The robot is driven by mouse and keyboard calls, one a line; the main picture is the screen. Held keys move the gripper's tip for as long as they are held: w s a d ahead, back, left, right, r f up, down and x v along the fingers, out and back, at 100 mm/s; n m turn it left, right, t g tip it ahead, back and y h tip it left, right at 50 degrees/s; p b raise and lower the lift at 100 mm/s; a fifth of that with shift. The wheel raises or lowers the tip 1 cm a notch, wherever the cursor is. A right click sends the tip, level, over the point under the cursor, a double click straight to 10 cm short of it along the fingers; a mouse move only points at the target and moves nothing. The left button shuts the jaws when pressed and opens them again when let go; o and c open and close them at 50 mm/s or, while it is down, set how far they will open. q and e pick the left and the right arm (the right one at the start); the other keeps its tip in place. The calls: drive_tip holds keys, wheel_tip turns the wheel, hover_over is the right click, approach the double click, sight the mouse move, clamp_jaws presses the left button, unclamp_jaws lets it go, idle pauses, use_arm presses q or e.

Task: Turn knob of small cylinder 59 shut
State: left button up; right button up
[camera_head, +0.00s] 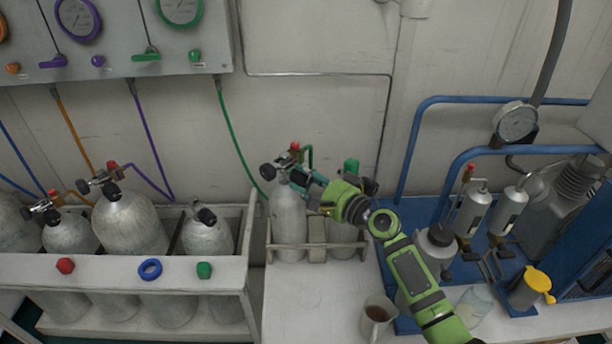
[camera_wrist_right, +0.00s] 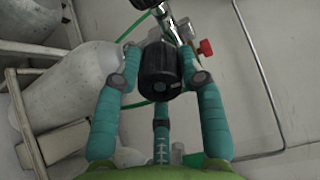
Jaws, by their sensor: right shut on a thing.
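A small grey cylinder (camera_head: 288,211) stands upright in a rack on the white bench in the head view. Its valve has a black knob (camera_head: 268,171) on the left and a red knob (camera_head: 294,147) on top; the red knob also shows in the wrist view (camera_wrist_right: 205,47). My right gripper (camera_head: 306,181) is at the right side of this valve. In the wrist view its teal fingers are closed on either side of a ribbed black knob (camera_wrist_right: 160,72). In the head view the gripper mostly hides that knob. I cannot read any cylinder number. My left gripper is not in view.
A second cylinder (camera_head: 343,235) with a green cap stands right of it, partly behind my arm. A rack (camera_head: 200,269) of larger cylinders is at the left. A jug (camera_head: 377,314) stands at the bench front. Blue pipework (camera_head: 409,150) and a green hose (camera_head: 231,130) are nearby.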

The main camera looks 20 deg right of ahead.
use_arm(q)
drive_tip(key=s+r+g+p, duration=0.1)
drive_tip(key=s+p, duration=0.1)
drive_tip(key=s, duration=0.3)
use_arm(e)
drive_tip(key=m, duration=0.3)
drive_tip(key=shift+s+a+m, duration=0.1)
drive_tip(key=shift+m, duration=0.3)
drive_tip(key=shift+m+p, duration=0.35)
drive_tip(key=shift+m, duration=0.55)
drive_tip(key=m+p, duration=0.2)
drive_tip(key=m, duration=0.1)
drive_tip(key=shift+r+m, duration=0.1)
drive_tip(key=shift+m, duration=0.2)
drive_tip(key=m+p, duration=0.1)
drive_tip(key=m, duration=0.1)
drive_tip(key=shift+m, duration=0.3)
drive_tip(key=m+p, duration=0.2)
drive_tip(key=m, duration=0.1)
drive_tip(key=shift+r, duration=0.1)
use_arm(q)
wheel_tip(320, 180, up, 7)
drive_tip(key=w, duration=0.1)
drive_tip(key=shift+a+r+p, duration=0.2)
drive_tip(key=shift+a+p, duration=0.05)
drive_tip(key=shift+p, duration=0.2)
use_arm(e)
drive_tip(key=shift+w+m, duration=0.2)
drive_tip(key=shift+m, duration=0.6)
